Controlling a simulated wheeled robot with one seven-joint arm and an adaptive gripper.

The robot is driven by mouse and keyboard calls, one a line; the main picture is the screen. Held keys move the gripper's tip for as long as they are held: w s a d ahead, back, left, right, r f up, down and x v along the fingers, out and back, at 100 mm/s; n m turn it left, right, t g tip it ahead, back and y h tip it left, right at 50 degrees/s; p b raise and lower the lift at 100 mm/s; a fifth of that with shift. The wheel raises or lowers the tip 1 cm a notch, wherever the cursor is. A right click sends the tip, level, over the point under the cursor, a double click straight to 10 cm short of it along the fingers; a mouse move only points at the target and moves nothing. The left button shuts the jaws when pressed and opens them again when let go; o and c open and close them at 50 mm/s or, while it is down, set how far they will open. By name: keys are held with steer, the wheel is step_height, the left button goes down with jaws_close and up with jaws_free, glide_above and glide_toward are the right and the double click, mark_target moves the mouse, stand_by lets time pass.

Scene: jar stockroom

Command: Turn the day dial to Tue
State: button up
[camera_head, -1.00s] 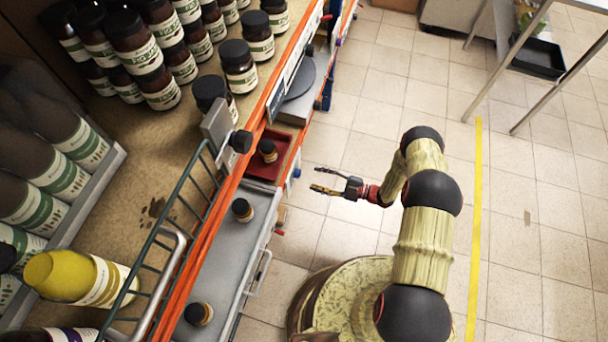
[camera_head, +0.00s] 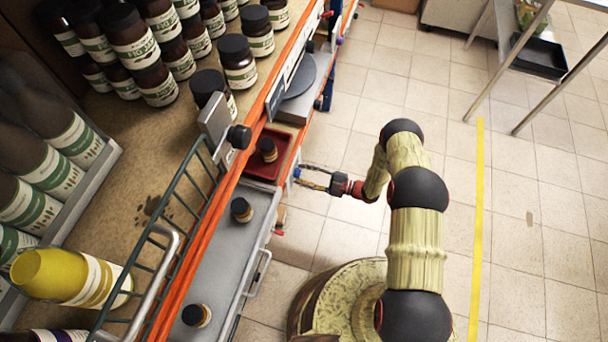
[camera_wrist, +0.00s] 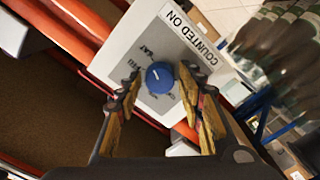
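The day dial (camera_wrist: 160,77) is a round blue knob with a white pointer mark, on a pale panel (camera_wrist: 120,50) labelled "COUNTED ON". The mark points to the upper left in the wrist view. Small day words ring the knob; one looks like SAT, and the others are hard to read or hidden. In the head view, the small blue knob (camera_head: 297,172) shows at the shelf's front edge. My gripper (camera_head: 304,178) is open just in front of it, with its fingers apart on either side of the knob in the wrist view. Contact cannot be told.
A red tray (camera_head: 256,166) with a small jar stands on the shelf beside the knob. A grey ledge (camera_head: 222,262) with small jars runs toward the front, and a wire basket (camera_head: 160,245) lies left. Open tiled floor (camera_head: 350,130) is to the right.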

steer(key=c, duration=0.8)
steer(key=shift+c, duration=0.2)
